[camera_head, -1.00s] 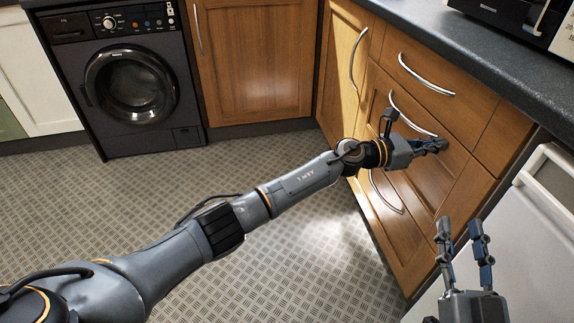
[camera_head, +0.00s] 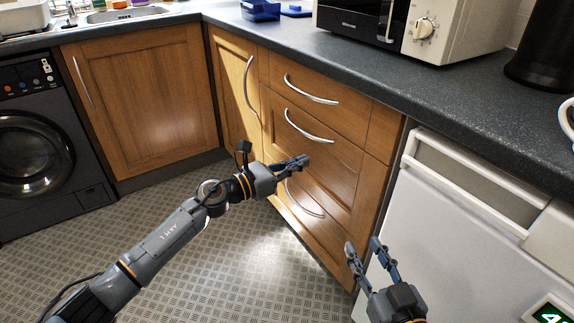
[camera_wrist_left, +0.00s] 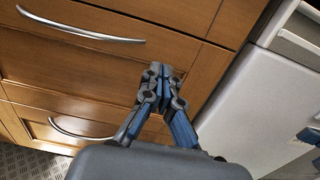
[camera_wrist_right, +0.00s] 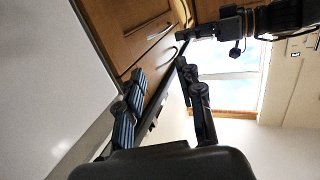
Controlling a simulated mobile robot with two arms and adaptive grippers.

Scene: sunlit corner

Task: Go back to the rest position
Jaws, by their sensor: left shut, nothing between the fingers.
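My left gripper (camera_head: 300,162) is shut and empty in front of the wooden drawers, at about the height between the middle handle (camera_head: 308,127) and the lowest handle (camera_head: 303,198). In the left wrist view its fingertips (camera_wrist_left: 162,72) are together, with drawer fronts behind them. My right gripper (camera_head: 362,248) is open and empty, lower and to the right, near the white appliance. In the right wrist view its two fingers (camera_wrist_right: 160,68) stand apart with nothing between them. All drawers look closed.
The white appliance (camera_head: 440,235) stands right of the drawers. A dark worktop (camera_head: 390,95) above carries a microwave (camera_head: 385,25) and a black container (camera_head: 545,55). A washing machine (camera_head: 35,150) is at the left. The patterned floor (camera_head: 220,260) is clear.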

